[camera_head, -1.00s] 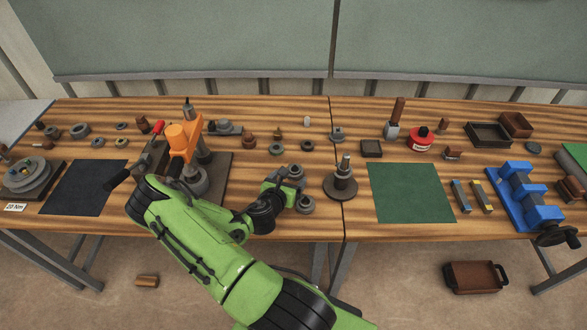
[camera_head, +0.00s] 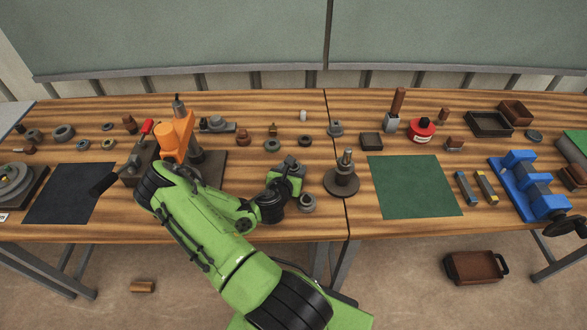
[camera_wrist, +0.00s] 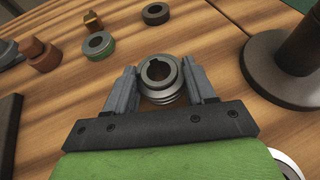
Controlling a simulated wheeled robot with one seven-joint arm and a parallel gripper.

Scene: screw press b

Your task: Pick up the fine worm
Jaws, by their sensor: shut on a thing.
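The fine worm is a short grey metal cylinder with a keyed bore and ridges round its side (camera_wrist: 163,88). In the wrist view it stands upright between my two fingers, its bore facing up toward the camera. My gripper (camera_wrist: 164,84) is shut on it, one finger against each side. In the head view my gripper (camera_head: 289,166) is over the front middle of the wooden bench, left of the round-based spindle, and it hides the worm. I cannot tell whether the worm touches the bench.
The spindle on a round base (camera_head: 342,182) stands close to the right. A grey ring (camera_head: 307,203) lies close in front. A green-sided ring (camera_wrist: 98,45) and another grey ring (camera_wrist: 155,13) lie beyond. The orange-headed press (camera_head: 178,138) stands left. The green mat (camera_head: 415,186) is bare.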

